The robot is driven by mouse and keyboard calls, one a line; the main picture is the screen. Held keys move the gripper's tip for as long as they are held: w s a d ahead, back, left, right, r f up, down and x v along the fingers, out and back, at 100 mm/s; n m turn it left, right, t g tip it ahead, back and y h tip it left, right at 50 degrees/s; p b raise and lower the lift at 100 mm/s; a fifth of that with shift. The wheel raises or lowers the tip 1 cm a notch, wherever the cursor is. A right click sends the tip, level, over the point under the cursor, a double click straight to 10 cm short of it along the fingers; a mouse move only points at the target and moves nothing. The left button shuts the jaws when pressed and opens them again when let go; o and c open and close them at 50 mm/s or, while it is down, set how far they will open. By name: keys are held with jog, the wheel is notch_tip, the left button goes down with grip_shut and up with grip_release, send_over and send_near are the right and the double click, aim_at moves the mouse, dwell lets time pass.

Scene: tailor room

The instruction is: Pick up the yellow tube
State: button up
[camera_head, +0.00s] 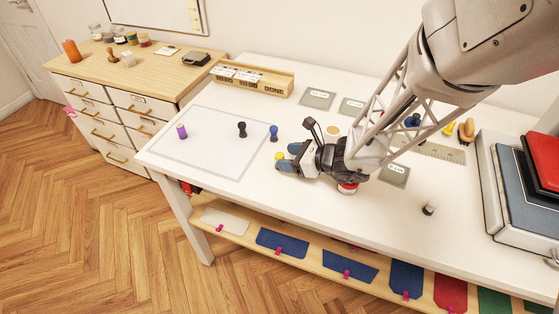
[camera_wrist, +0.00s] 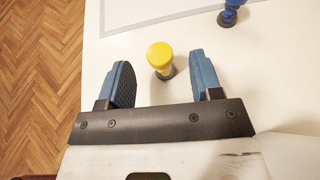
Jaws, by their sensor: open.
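The yellow tube (camera_wrist: 160,57) stands upright on the white table in the wrist view, its round yellow top facing me and a dark base below. It sits between the two blue finger pads of my gripper (camera_wrist: 160,82), nearer their tips, with a gap on both sides. My gripper is open and empty. In the head view, the yellow tube (camera_head: 279,156) shows as a small yellow top just past the fingertips of my gripper (camera_head: 283,164); its lower part is hidden by the fingers.
A blue piece (camera_head: 274,132) stands close behind the yellow tube. A black piece (camera_head: 242,129) and a purple piece (camera_head: 182,131) stand farther left on the pale mat (camera_head: 205,155). A wooden box (camera_head: 252,80) is at the back. The table's front edge is close by.

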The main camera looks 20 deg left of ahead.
aim_at(279, 155)
jog(key=shift+x, duration=1.8)
jog(key=shift+r, duration=0.1)
jog(key=c, duration=1)
